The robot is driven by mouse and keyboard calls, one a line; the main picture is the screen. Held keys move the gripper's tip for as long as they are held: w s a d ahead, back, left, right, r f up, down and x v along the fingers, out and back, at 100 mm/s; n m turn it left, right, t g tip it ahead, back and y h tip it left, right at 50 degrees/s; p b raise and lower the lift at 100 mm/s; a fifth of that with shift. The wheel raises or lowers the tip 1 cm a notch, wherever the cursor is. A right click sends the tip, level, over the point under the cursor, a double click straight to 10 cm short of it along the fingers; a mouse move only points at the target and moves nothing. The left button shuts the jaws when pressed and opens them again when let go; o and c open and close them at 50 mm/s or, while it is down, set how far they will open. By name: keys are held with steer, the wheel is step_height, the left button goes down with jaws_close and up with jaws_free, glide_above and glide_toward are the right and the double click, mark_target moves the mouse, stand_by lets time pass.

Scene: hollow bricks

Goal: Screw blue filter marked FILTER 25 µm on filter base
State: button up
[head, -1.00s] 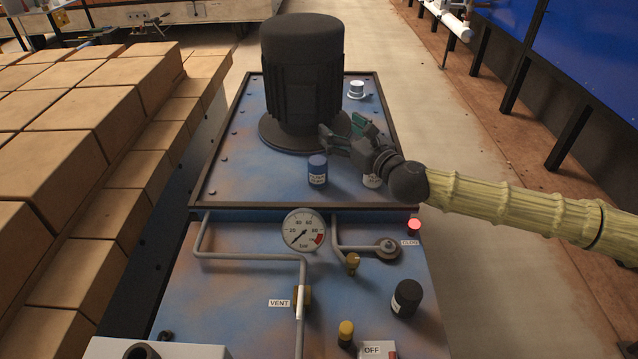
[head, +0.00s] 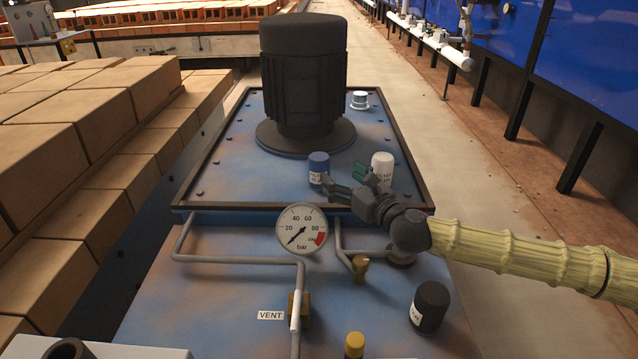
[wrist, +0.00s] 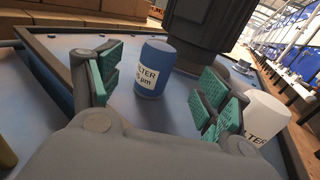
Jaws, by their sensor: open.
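The blue filter (head: 318,163) stands upright on the blue tank top, in front of the motor. In the wrist view its label on the blue filter (wrist: 155,55) shows "ILTER" and "µm", with the rest turned out of sight. My gripper (head: 345,177) is open and empty, just right of and in front of the blue filter in the head view. In the wrist view the filter appears ahead, between my spread green-padded fingers (wrist: 160,68). A pale metal round fitting (head: 360,100), apparently the filter base, sits at the tank's back right and shows small in the wrist view (wrist: 243,66).
A white filter (head: 382,162) stands right of the blue one, close to my right finger in the wrist view. The large black motor (head: 303,85) rises behind. A raised dark rim (head: 250,207) edges the tank top. A gauge (head: 302,230) and pipes are in front.

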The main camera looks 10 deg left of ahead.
mark_target(318, 162)
steer(key=shift+f+b+x, duration=0.15)
steer(key=shift+b+x, duration=0.1)
steer(key=shift+x, duration=1.55)
steer(key=shift+f+b+x, duration=0.15)
steer(key=shift+b+x, duration=0.05)
steer(key=shift+x, duration=1.6)
steer(key=shift+f+b+x, duration=0.15)
steer(key=shift+b+x, duration=0.1)
steer(key=shift+x, duration=1.55)
steer(key=c, duration=1.3)
